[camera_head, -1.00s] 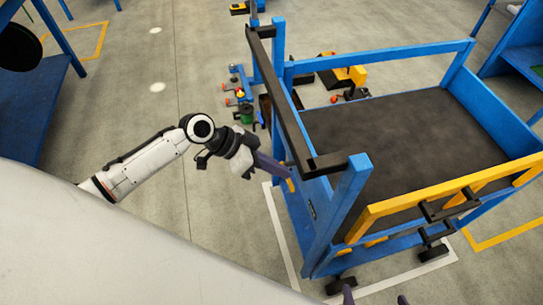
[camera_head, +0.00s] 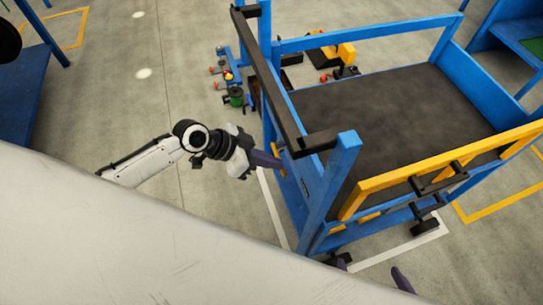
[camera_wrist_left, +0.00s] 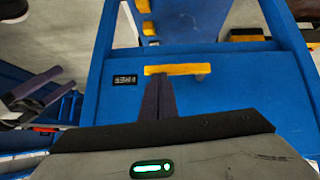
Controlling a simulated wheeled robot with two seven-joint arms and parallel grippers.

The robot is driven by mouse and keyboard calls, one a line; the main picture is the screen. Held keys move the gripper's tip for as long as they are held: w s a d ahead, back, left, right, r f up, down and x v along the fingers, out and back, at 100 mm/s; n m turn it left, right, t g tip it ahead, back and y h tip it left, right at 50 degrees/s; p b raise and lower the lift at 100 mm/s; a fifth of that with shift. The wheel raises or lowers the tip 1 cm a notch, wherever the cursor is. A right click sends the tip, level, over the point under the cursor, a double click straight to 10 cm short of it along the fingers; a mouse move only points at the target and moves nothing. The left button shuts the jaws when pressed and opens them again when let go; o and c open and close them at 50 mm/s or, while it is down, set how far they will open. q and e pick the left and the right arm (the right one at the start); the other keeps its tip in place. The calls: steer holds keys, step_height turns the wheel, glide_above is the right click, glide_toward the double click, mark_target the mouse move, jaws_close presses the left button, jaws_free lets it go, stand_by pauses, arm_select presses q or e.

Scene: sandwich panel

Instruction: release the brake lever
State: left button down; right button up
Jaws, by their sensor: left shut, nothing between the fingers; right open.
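A yellow bar with a darker end, which looks like the brake lever (camera_wrist_left: 178,69), lies level across the blue end panel of the cart (camera_wrist_left: 230,95). My left gripper (camera_wrist_left: 158,90) is shut and empty. In the wrist view its purple fingertips reach the bar's lower edge near its left end; I cannot tell whether they touch. In the head view the left gripper (camera_head: 272,160) is beside the cart's near left side, and the lever is mostly hidden there. My right gripper (camera_head: 374,272) shows only its two spread purple fingertips at the bottom edge, open.
The cart has a dark deck (camera_head: 390,125), a black-topped frame (camera_head: 270,85) near my left arm, and a yellow rail (camera_head: 440,172) along its near edge. A small label (camera_wrist_left: 125,80) is left of the lever.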

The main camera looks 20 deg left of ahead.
arm_select(q)
steer(key=shift+r, duration=0.2)
steer(key=s+a+r+p, duration=0.2)
steer(key=r, duration=0.4)
steer(key=s+a+r+p, duration=0.2)
steer(key=a+r, duration=0.1)
steer(key=r, duration=0.3)
steer(key=shift+s+a+r, duration=0.15)
steer(key=shift+s+a, duration=0.05)
steer(key=shift+a, duration=0.05)
steer(key=s+d+f+n+t+y, duration=0.1)
steer(key=s+f+n+y, duration=0.1)
steer(key=s+f+n, duration=0.2)
steer(key=s+d+f+n+t+y, duration=0.2)
steer(key=s+f, duration=0.6)
steer(key=f, duration=0.4)
steer(key=shift+n+t+y, duration=0.3)
steer(key=shift+n+y, duration=0.3)
steer(key=shift+n, duration=0.3)
steer(key=shift+s, duration=0.1)
